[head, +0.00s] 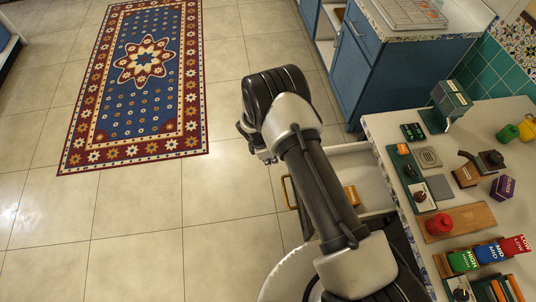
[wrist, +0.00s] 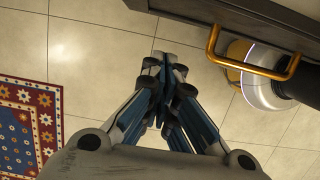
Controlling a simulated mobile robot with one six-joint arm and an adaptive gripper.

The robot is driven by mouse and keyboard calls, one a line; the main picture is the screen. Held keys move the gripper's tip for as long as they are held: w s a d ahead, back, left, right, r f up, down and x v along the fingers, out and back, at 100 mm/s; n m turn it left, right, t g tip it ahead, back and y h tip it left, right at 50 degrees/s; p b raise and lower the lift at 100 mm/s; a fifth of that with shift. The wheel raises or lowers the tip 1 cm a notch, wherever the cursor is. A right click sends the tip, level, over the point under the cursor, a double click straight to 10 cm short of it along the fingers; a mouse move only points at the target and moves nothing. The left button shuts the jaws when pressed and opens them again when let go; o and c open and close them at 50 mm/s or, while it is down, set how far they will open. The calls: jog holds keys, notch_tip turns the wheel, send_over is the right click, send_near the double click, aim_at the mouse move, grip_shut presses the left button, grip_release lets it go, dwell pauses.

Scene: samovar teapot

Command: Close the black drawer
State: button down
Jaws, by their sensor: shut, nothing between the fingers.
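The drawer (head: 368,168) stands pulled out from the counter in the head view, with a pale inside. Its brass handle (head: 287,192) is on the side facing the open floor, and my arm hides much of the front. In the wrist view the dark drawer front (wrist: 220,22) runs along the top, with the brass handle (wrist: 212,45) at the upper right. My gripper (wrist: 165,62) is shut and empty, apart from the drawer and to the left of the handle. In the head view my gripper (head: 265,157) is partly hidden below my wrist.
A small yellow-orange item (head: 351,195) lies in the drawer. The counter (head: 385,125) at the right carries a red knobbed object (head: 439,223), coloured boxes and other small things. A blue cabinet (head: 352,70) stands behind. The tiled floor and patterned rug (head: 145,120) at the left are clear.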

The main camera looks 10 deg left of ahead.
jog(key=shift+w+d+f, duration=0.2)
jog(key=shift+d, duration=0.5)
jog(key=shift+w+d+f, duration=0.2)
jog(key=shift+d, duration=0.5)
jog(key=shift+w+d+f, duration=0.2)
jog(key=shift+d, duration=0.5)
jog(key=b, duration=0.4)
send_over(347, 157)
jog(key=shift+w, duration=0.1)
jog(key=shift+a, duration=0.1)
